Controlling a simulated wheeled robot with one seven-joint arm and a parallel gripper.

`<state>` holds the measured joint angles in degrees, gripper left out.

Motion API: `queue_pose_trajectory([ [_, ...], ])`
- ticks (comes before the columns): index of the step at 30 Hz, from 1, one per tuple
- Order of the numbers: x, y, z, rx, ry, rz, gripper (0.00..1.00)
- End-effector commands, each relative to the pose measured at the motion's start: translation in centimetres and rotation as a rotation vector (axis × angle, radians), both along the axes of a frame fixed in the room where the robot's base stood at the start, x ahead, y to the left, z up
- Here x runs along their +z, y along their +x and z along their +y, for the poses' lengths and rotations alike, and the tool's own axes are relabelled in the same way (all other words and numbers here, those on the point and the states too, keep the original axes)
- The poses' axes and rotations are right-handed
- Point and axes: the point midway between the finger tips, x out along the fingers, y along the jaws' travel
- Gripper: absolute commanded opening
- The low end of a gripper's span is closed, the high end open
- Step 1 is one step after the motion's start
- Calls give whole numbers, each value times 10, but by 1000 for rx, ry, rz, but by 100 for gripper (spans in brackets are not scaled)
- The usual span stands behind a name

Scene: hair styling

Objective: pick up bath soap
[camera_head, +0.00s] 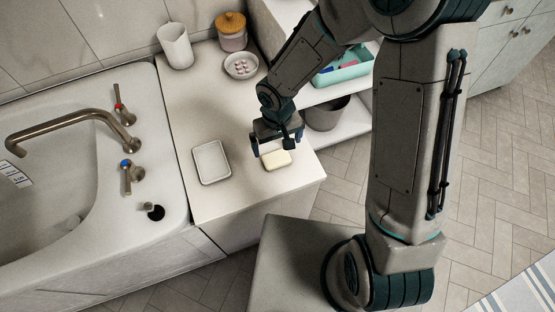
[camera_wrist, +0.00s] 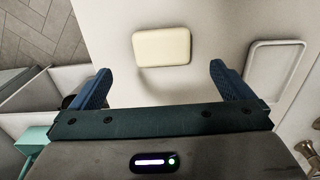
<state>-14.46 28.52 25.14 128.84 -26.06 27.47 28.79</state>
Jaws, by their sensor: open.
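The bath soap (camera_head: 276,159) is a pale cream bar lying flat on the white counter (camera_head: 215,110), close to its front right corner. My gripper (camera_head: 277,150) is open just above and behind the soap, and its fingers partly overlap the view of the soap's far side. In the wrist view the soap (camera_wrist: 162,46) lies beyond the fingertips, between the lines of the two open fingers. My gripper (camera_wrist: 160,78) holds nothing there. I cannot tell the exact height of the fingers over the counter.
An empty white soap dish (camera_head: 211,162) is left of the soap and also shows in the wrist view (camera_wrist: 274,72). A white cup (camera_head: 175,46), a wooden-lidded jar (camera_head: 231,31) and a round dish (camera_head: 241,66) stand at the back. The bathtub (camera_head: 150,100) is left; lower shelves are right.

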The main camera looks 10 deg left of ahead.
Motion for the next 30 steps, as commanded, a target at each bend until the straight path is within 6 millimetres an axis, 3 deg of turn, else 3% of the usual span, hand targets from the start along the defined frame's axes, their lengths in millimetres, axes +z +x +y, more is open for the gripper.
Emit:
queue_pose_trajectory([
  [1, -10, -1, 0, 2, 0, 2, 100],
  [8, -25, -1, 0, 1, -1, 1, 100],
  [16, -64, -6, 0, 1, 1, 2, 100],
  [26, -70, -5, 0, 0, 3, -1, 100],
  [30, -70, -5, 0, 0, 2, 0, 64],
])
